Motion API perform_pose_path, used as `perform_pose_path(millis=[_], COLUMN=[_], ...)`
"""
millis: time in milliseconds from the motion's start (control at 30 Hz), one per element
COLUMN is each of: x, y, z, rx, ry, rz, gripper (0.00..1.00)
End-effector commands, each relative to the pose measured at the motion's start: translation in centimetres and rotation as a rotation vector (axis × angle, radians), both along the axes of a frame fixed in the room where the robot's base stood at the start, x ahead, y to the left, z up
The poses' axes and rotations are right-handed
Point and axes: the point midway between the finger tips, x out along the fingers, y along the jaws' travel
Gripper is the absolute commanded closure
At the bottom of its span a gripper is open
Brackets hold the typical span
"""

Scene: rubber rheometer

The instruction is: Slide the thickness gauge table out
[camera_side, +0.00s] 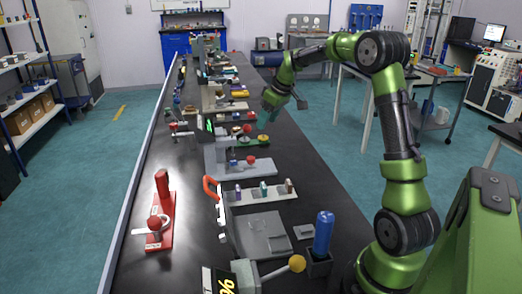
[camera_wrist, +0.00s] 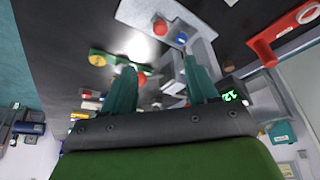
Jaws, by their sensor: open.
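My gripper (camera_side: 277,104) is raised over the right side of the long black bench. In the wrist view its two teal fingers (camera_wrist: 161,66) are spread apart with nothing held between them. A small gauge with a green lit display (camera_side: 210,125) stands on the bench left of my gripper; its display also shows in the wrist view (camera_wrist: 232,96), right of the fingers. I cannot tell for certain which part is the thickness gauge table. A green bar with a yellow end (camera_side: 253,141) and a red ball lies below my gripper in the side view; it also shows in the wrist view (camera_wrist: 112,62).
A grey device with red and blue knobs (camera_side: 244,166) stands nearer the camera. A red hand press (camera_side: 160,222) is on the left, and a blue cylinder (camera_side: 323,233) at the front right. Several small devices crowd the bench behind. The bench's left strip is mostly clear.

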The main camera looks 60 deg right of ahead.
Motion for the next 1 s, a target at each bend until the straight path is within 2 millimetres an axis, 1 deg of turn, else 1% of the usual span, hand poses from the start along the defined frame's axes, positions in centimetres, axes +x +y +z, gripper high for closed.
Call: perform_pose_path(millis=[167, 700, 833, 1000], x=[0.6, 5.0, 5.7, 6.3], y=[0.1, 0.2, 0.2, 0.1], z=[-1.7, -12.2, -14.0, -15.3], rx=[-0.001, 0.0, -0.001, -0.002], ry=[0.004, 0.003, 0.003, 0.001], rz=[0.014, 0.012, 0.01, 0.01], gripper=[0.42, 0.42, 0.42, 0.42])
